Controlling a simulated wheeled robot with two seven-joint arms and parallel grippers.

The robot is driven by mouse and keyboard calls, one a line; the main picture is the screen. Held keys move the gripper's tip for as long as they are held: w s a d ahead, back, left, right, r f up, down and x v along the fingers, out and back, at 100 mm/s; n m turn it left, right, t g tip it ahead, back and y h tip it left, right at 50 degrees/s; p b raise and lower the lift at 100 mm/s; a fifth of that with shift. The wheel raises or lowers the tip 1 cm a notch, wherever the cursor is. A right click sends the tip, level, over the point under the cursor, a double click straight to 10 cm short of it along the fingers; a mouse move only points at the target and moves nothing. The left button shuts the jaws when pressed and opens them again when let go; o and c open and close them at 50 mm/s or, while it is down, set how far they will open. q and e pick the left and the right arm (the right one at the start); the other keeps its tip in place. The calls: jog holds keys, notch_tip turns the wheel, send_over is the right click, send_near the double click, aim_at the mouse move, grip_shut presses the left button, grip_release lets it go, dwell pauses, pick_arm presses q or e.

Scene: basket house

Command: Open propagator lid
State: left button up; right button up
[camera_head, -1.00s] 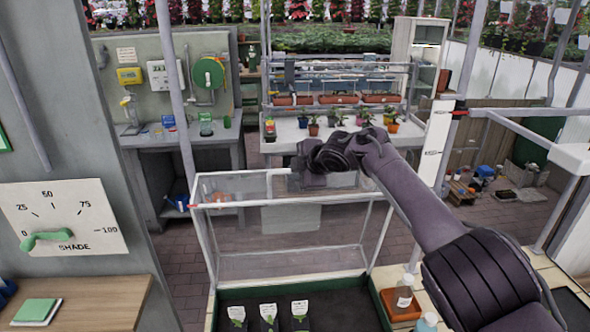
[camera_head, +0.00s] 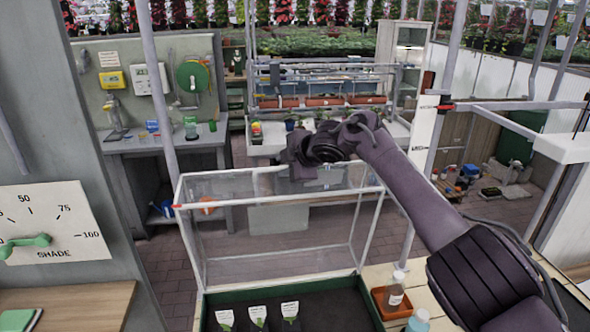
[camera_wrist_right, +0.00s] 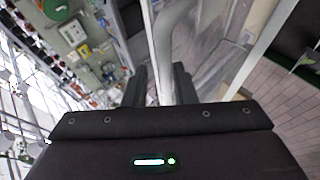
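The propagator lid (camera_head: 278,258), a clear box with pale frame bars, stands raised and tilted up behind its tray. The propagator tray (camera_head: 330,291) has a green rim and dark soil, and its front is cut off by the frame. My right gripper (camera_head: 292,158) is at the lid's upper edge, with its fingertips hard to make out in the head view. In the right wrist view, the fingers (camera_wrist_right: 160,85) lie on both sides of a pale lid bar (camera_wrist_right: 161,60) and look closed on it. My left gripper is not in view.
Several white plant labels (camera_head: 258,316) stand in the tray. A small bottle (camera_head: 394,292) in a terracotta dish is right of the tray. A shade dial panel (camera_head: 62,207) is at the left. Potted plants stand on a bench behind the lid.

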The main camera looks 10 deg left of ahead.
jog(key=shift+s+d+b, duration=0.55)
jog(key=shift+s+b, duration=0.1)
jog(key=shift+b, duration=0.35)
jog(key=b+v, duration=0.1)
jog(key=v, duration=0.3)
jog(key=shift+r+b, duration=0.1)
jog(key=shift+b, duration=0.3)
jog(key=shift+s+d+r, duration=0.25)
jog(key=shift+r, duration=0.15)
